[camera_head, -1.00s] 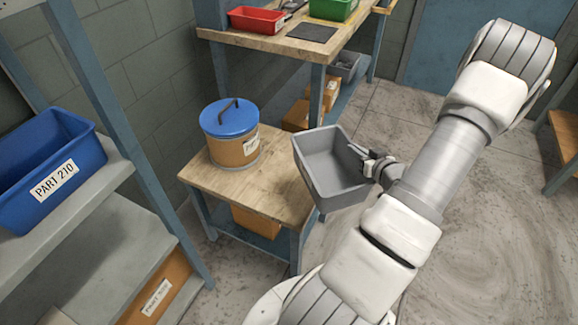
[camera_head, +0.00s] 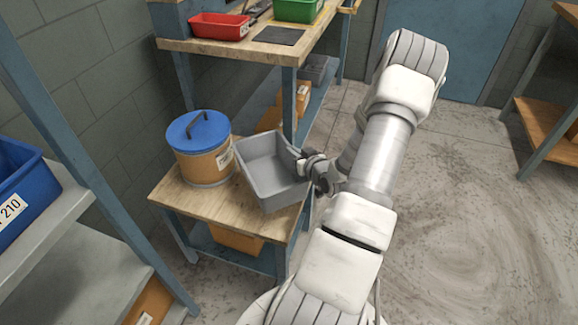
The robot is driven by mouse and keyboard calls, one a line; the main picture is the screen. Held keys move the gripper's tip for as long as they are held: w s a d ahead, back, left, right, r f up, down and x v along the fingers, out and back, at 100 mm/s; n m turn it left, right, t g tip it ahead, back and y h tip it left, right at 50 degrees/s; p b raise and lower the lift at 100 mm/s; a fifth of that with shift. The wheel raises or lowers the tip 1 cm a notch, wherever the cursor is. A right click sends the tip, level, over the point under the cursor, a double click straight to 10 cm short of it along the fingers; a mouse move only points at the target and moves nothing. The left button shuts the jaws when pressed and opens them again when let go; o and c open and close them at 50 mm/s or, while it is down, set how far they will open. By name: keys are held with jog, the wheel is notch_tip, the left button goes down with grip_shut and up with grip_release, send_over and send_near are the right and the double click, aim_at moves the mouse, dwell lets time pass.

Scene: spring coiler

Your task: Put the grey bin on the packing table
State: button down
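The grey bin (camera_head: 272,182) is an empty, open-topped box, held slightly tilted. My gripper (camera_head: 306,165) is shut on its right side wall; the fingertips are partly hidden by the bin and wrist. The bin overlaps the right back part of a low wooden-topped table (camera_head: 185,198) with blue legs. I cannot tell whether the bin touches this top or hangs above it. A higher wooden bench (camera_head: 215,48) stands behind. No label shows which of the two is the packing table.
A drum with a blue lid (camera_head: 200,148) stands on the low table, close left of the bin. A red bin (camera_head: 220,26), a green bin (camera_head: 298,10) and a dark mat (camera_head: 279,36) lie on the bench. A shelf with a blue bin (camera_head: 22,190) is at left. Floor at right is clear.

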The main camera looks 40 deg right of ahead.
aim_at(290, 169)
jog(key=shift+w+a+f, duration=0.2)
jog(key=shift+w+f, duration=0.25)
jog(key=shift+w, duration=0.1)
jog(key=shift+f+b, duration=0.9)
jog(key=shift+f, duration=0.95)
jog(key=shift+f, duration=0.25)
jog(key=c, duration=1)
grip_release()
jog(key=shift+c, duration=0.2)
jog(key=shift+r, duration=0.1)
